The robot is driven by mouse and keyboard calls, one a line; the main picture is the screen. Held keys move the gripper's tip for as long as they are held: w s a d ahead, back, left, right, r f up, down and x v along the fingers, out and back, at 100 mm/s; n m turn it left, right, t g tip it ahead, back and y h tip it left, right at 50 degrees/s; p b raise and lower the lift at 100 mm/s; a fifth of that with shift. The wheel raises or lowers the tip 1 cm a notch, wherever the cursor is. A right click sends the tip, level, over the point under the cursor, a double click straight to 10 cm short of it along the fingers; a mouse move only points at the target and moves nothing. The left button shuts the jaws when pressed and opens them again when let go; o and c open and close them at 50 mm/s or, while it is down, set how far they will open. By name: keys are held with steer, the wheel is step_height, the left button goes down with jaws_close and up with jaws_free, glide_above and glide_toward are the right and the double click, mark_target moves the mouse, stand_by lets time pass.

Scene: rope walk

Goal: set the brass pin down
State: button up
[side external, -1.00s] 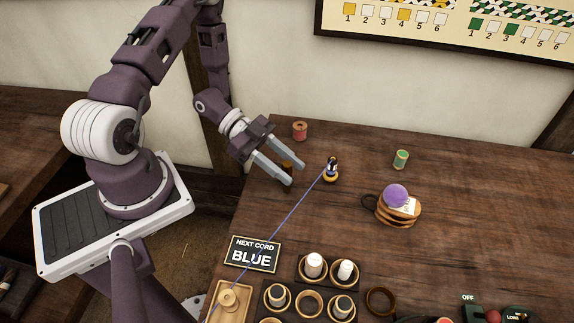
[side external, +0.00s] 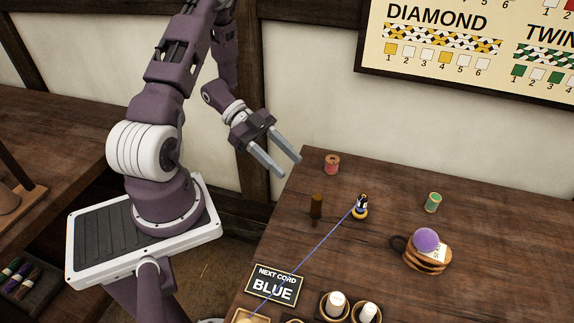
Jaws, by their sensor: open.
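A dark bobbin with a yellow base (side external: 361,206) stands right of the pin, with a blue cord (side external: 318,248) running down left from it. Red (side external: 332,164) and green (side external: 433,202) spools stand behind. A purple ball (side external: 425,239) sits on stacked wooden discs.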

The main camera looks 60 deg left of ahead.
steer(key=w+a+r+n+t+y, duration=0.1)
steer(key=w+a+r+y, duration=0.15)
steer(key=w, duration=0.25)
steer(key=w+a+r+t+y, duration=0.1)
steer(key=w+r+y, duration=0.1)
steer(key=w+y, duration=0.25)
steer(key=w+a+r+n+t+y, duration=0.25)
steer(key=r+n+y, duration=0.35)
steer(key=r, duration=0.6)
steer(key=s+d+r+n+g+y, duration=0.2)
steer(key=s+d+r+n+y, duration=0.15)
steer(key=s+d+r, duration=0.5)
steer(key=s+d+f+n+g+h, duration=0.1)
steer(key=s+d+h, duration=0.1)
steer(key=s+d, duration=0.2)
steer(key=s+d+f+n+g+h, duration=0.1)
steer(key=s+d, duration=0.4)
steer(key=s, duration=0.6)
steer(key=shift+f+n+h, duration=0.45)
steer(key=shift+f+h, duration=0.15)
steer(key=shift+h, duration=0.35)
